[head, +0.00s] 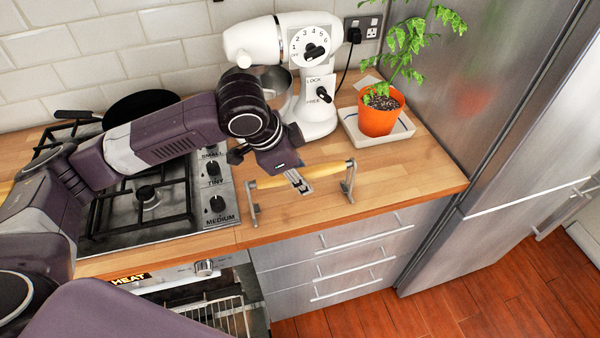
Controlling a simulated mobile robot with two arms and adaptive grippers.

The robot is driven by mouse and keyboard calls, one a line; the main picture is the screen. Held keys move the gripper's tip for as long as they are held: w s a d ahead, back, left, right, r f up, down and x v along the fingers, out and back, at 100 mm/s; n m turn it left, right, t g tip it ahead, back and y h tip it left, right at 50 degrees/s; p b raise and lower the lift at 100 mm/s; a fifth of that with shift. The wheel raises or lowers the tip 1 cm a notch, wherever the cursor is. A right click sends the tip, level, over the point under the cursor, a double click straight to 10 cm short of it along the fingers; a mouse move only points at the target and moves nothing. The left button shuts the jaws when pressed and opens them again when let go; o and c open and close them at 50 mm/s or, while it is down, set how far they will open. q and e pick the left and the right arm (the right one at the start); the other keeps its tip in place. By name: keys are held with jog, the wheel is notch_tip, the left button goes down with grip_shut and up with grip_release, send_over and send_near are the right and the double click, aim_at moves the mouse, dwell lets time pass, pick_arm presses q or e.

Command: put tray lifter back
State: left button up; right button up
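The tray lifter has a pale wooden handle (330,169) and two metal legs pointing down. It is upright over the worktop's front edge, right of the hob. I cannot tell whether its feet touch the worktop. My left gripper (298,181) reaches down from the upper left, with its narrow fingers across the middle of the handle, and looks shut on it. The fingers hide that part of the handle. My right gripper is not in view.
A white stand mixer (285,40) is close behind my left gripper. The gas hob (215,235) with a black pan (140,105) is at left. Below it, an oven rack (228,317) shows. The worktop (420,170) is clear at front right.

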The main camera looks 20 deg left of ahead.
pick_arm(q)
jog(key=v, duration=1.2)
